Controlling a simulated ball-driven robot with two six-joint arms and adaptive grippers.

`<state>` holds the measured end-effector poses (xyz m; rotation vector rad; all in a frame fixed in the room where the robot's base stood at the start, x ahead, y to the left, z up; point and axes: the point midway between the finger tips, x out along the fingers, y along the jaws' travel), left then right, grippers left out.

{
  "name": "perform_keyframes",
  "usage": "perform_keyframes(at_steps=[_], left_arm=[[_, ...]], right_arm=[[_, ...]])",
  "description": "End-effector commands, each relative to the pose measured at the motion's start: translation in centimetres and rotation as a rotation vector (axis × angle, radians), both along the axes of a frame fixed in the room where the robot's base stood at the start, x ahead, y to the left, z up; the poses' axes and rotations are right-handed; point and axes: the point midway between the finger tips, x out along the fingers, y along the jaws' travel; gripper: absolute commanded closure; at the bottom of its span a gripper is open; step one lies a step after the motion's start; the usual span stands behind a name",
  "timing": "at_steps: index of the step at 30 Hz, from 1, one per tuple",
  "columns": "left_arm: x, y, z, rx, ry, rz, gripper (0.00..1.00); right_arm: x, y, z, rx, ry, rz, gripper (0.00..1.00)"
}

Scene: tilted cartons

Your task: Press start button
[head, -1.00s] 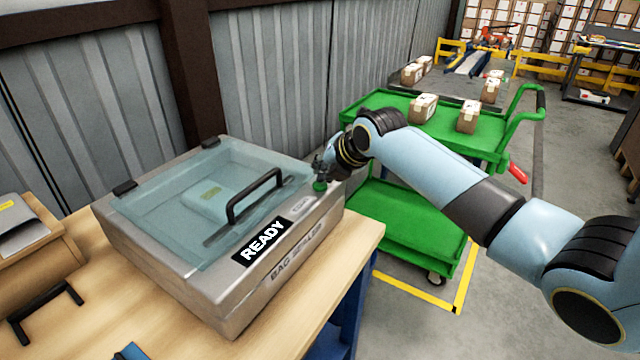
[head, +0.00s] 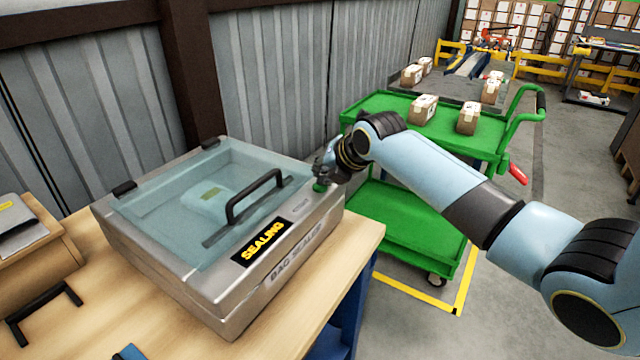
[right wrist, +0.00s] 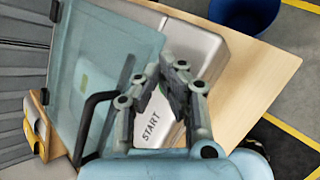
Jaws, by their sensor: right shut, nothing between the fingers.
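The bag sealer (head: 290,275) is a grey box on the wooden table, with its clear lid (head: 160,200) down and a black handle (head: 255,195) on it. A pale bag shows under the lid. Its display (head: 262,241) reads SEALING in yellow. The green start button (head: 320,186) is at the sealer's right corner, partly hidden by my right gripper (head: 322,176). The gripper is shut, empty, with its tips at the button; I cannot tell whether they touch. In the right wrist view, the gripper (right wrist: 172,62) is above the panel, beside the word START. My left gripper is out of view.
A green cart (head: 405,230) with cartons (head: 424,108) stands right of the table (head: 350,240). A corrugated wall is behind the sealer. A wooden box is at the left, and a blue bin (right wrist: 245,12) shows in the right wrist view.

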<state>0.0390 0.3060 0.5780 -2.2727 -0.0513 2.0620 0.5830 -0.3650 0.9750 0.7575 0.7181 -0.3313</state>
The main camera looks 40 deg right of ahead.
Motion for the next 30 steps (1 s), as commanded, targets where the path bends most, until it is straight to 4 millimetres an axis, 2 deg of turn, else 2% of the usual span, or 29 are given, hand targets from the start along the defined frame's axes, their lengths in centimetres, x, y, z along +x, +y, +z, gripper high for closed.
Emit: perform_keyframes(at_steps=[9, 20, 30], left_arm=[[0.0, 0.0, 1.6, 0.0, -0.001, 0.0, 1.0], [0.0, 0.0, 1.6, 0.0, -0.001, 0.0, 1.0], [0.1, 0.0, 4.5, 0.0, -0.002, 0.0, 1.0]], right_arm=[[0.0, 0.0, 1.6, 0.0, 0.001, 0.0, 1.0], [0.0, 0.0, 1.7, 0.0, 0.001, -0.001, 1.0], [0.0, 0.0, 4.8, 0.0, 0.0, 0.0, 1.0]])
